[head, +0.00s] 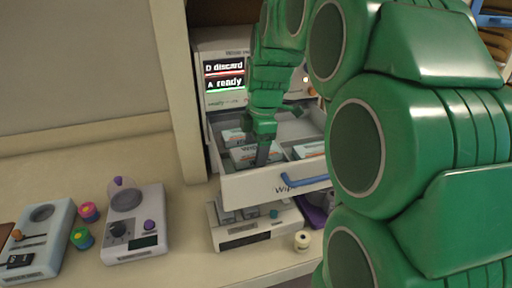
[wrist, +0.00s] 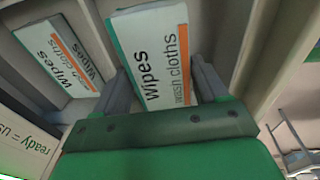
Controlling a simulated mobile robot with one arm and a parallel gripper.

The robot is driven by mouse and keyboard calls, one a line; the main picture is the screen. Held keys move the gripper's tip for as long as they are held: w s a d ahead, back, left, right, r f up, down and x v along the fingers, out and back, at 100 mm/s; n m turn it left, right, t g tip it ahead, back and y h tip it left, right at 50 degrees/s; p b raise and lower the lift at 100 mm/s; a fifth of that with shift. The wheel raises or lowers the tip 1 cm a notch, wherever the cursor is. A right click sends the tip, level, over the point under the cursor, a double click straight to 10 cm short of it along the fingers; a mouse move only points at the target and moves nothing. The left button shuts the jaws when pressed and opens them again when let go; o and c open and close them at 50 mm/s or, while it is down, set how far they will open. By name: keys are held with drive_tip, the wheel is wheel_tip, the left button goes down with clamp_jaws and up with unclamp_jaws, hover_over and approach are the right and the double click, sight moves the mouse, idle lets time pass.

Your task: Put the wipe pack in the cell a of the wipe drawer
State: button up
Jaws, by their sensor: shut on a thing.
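The wipe drawer (head: 243,189) is pulled open below a screen unit, with dividers inside. My gripper (head: 262,156) reaches down into it. In the wrist view my gripper (wrist: 164,84) is shut on a white wipe pack (wrist: 152,48) with an orange stripe and green edge, one finger on each side. In the head view this pack (head: 242,154) is partly hidden by my fingers. I cannot tell whether it rests on the drawer floor. A second, similar pack (wrist: 60,58) lies to the left in the wrist view, past a divider. Another pack (head: 310,150) lies at the drawer's right.
The screen (head: 224,76) reads "D discard" and "A ready". A blue handle (head: 305,182) is on the drawer front. My arm hides the right side.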

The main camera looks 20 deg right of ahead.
drive_tip(key=shift+f, duration=0.55)
drive_tip(key=o, duration=1.3)
drive_tip(key=shift+o, duration=0.2)
wheel_tip(320, 180, up, 13)
drive_tip(key=d, duration=0.1)
drive_tip(key=shift+s+d, duration=0.15)
drive_tip(key=shift+s, duration=0.3)
